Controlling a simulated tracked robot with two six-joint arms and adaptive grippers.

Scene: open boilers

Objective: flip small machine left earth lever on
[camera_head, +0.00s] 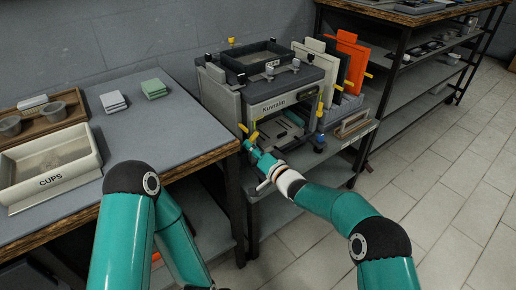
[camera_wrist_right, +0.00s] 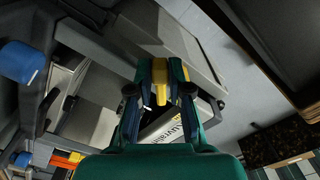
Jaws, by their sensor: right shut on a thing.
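The small machine (camera_head: 275,100) is a grey and dark boxy unit with a lettered front plate, standing on a metal stand. A yellow lever (camera_head: 252,136) sticks out at its left front; I cannot read any earth label by it. My right gripper (camera_head: 254,148) is at this lever. In the right wrist view the fingers of my right gripper (camera_wrist_right: 158,98) close around a yellow lever (camera_wrist_right: 157,76), which shows between them. The fingers hide part of it. Another yellow lever (camera_head: 320,108) is at the machine's right front. My left gripper is out of sight.
A grey table on the left bears a CUPS tray (camera_head: 50,180), a wooden tray (camera_head: 78,112) and small stacks (camera_head: 153,88). Shelves (camera_head: 420,80) are at the back right; the tiled floor is open at right.

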